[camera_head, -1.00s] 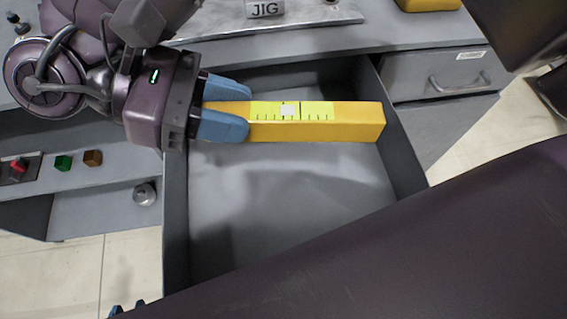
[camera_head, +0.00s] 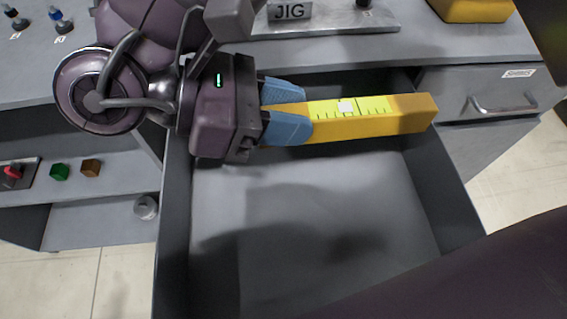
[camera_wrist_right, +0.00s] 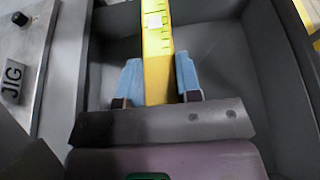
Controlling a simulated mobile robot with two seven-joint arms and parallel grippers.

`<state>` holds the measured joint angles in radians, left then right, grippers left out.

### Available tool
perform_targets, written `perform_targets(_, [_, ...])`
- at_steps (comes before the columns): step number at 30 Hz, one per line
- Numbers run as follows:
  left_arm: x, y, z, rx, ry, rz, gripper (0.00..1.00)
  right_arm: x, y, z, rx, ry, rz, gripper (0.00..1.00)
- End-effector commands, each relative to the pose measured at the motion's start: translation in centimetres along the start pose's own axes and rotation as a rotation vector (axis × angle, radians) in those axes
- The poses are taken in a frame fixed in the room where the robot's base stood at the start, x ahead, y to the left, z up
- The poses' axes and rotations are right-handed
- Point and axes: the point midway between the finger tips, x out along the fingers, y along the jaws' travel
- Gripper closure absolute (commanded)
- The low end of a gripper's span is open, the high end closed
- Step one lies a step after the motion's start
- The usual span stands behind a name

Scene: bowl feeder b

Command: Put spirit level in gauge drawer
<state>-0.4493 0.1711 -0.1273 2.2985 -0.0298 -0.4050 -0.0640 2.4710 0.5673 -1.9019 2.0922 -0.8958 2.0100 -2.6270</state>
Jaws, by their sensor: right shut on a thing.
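The spirit level (camera_head: 372,123) is a long yellow bar with a lime scale and a white window. My right gripper (camera_head: 288,112), with blue fingers, is shut on its left end in the head view. The level also shows between the fingers in the right wrist view (camera_wrist_right: 157,60). An open grey drawer (camera_head: 174,235) lies below, its floor bare where I see it; its label is not visible. The level is held over the back of the drawer, roughly crosswise, its free end overlapping the right wall in the picture. Shadows lie on the drawer floor. My left gripper is out of view.
A shut drawer (camera_head: 502,104) labelled SHIMS is at right. A plate with a JIG sign (camera_head: 290,11) and a yellow object (camera_head: 472,9) stand on the worktop behind. Green (camera_head: 60,172) and brown (camera_head: 91,167) blocks sit on a ledge at left.

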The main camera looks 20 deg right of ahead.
Motion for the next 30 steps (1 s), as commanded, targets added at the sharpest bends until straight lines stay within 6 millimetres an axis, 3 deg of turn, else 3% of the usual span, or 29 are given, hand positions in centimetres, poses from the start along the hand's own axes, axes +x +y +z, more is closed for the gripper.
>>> perform_targets(1, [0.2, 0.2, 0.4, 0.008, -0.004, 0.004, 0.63, 0.6, 0.0, -1.6, -0.014, -0.003, -0.004, 0.97])
perform_targets(6, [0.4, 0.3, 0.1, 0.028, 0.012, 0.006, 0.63, 1.8, 0.0, -4.3, -0.009, -0.001, -0.002, 0.97])
perform_targets(16, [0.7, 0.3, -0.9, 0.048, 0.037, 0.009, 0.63, 2.5, 0.0, -6.2, 0.000, 0.001, 0.001, 0.97])
perform_targets(25, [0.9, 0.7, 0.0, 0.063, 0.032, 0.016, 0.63, 4.3, 0.0, -10.4, -0.006, -0.001, -0.002, 0.97])
perform_targets(30, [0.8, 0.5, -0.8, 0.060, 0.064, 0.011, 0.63, 4.5, 0.0, -10.9, 0.002, 0.001, 0.001, 0.97])
